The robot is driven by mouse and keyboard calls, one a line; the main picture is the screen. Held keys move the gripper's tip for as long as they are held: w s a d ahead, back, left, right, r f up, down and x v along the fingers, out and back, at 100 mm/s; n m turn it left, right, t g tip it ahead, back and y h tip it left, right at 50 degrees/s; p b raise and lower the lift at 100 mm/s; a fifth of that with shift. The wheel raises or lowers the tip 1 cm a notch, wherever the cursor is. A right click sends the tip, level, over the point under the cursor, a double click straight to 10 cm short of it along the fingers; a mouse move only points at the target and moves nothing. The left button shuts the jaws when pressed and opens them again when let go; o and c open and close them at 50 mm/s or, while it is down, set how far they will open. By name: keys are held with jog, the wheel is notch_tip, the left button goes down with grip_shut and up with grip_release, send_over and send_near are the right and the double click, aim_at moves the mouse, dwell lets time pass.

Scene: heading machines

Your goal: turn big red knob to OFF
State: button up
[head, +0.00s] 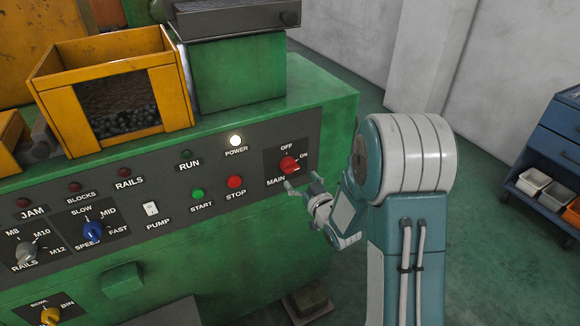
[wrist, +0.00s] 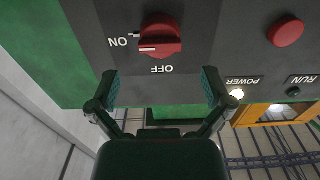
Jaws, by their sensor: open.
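The big red MAIN knob (head: 289,164) is on the right end of the green machine's grey panel, with OFF above it and ON to its right. In the wrist view, which is upside down, the knob (wrist: 160,36) has its white pointer line towards the ON side. OFF is printed between the knob and my gripper. My gripper (wrist: 160,86) is open and empty, its two fingers spread wide, short of the knob and apart from it. In the head view, my gripper (head: 303,184) is just below and right of the knob.
The red STOP button (head: 235,182) and green START button (head: 198,194) are left of the knob. The white POWER lamp (head: 236,140) is lit. A yellow bin (head: 55,98) stands on the machine. A blue cart (head: 545,150) is at the far right, with open floor before it.

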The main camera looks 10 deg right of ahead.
aim_at(293, 170)
jog(key=x, duration=0.6)
jog(key=shift+w, duration=0.1)
jog(key=c, duration=1.1)
